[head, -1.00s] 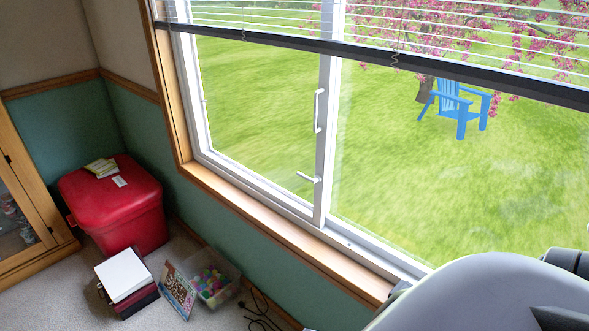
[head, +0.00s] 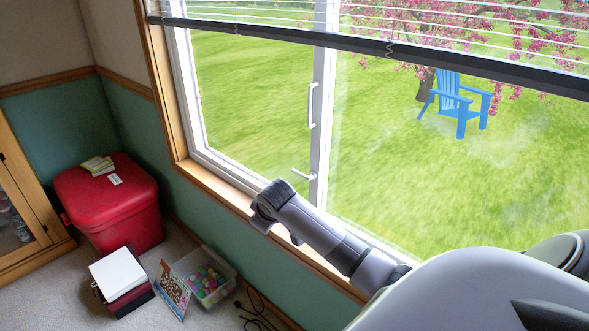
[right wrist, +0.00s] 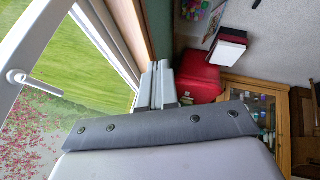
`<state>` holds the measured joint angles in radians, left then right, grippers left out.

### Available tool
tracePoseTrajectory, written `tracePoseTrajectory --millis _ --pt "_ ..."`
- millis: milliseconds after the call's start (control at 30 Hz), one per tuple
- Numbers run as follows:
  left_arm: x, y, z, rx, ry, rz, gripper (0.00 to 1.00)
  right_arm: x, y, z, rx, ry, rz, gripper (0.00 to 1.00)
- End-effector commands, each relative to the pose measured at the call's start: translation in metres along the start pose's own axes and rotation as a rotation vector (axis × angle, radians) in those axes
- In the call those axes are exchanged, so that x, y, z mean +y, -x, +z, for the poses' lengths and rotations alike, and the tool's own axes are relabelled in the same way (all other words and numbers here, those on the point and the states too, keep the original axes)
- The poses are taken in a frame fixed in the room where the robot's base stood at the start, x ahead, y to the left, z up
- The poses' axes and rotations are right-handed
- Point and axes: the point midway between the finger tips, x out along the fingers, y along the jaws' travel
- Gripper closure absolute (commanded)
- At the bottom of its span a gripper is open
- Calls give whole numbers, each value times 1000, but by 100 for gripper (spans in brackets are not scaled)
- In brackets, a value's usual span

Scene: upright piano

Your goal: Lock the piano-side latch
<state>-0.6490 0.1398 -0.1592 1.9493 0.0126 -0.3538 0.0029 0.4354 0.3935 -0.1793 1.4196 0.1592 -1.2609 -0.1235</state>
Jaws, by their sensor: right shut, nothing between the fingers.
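The latch (head: 304,175) is a small white lever low on the white window mullion, below a white pull handle (head: 314,105). It sticks out to the left of the mullion. The right wrist view also shows a white latch lever (right wrist: 18,77) at the left edge, apart from my fingers. My right gripper (right wrist: 160,85) is shut and empty, with its fingers together beside the window sill. In the head view my right arm reaches in front of the sill, below and left of the latch. Its fingertips are hard to make out there. My left gripper is not in view.
The wooden window sill (head: 206,182) runs under the window. A red box-like seat (head: 108,200) stands in the corner by a glass-door cabinet (head: 22,215). A book stack (head: 118,275) and a clear bin of coloured balls (head: 205,280) lie on the floor.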

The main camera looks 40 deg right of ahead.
Motion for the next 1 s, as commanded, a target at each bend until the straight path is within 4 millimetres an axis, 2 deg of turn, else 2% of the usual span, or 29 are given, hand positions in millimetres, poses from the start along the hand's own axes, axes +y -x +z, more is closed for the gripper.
tracePoseTrajectory --millis 33,200,400,500,700,1000 --pt "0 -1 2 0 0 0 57 17 6 -12 -14 -10 15 100" --pt "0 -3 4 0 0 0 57 63 29 -37 -81 -48 45 100" --pt "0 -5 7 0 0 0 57 112 65 -60 -151 -103 58 100" --pt "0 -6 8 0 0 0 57 130 81 -67 -180 -129 58 100" --pt "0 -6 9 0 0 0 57 150 102 -73 -214 -161 50 100" --pt "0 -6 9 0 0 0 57 154 107 -74 -220 -167 49 100"
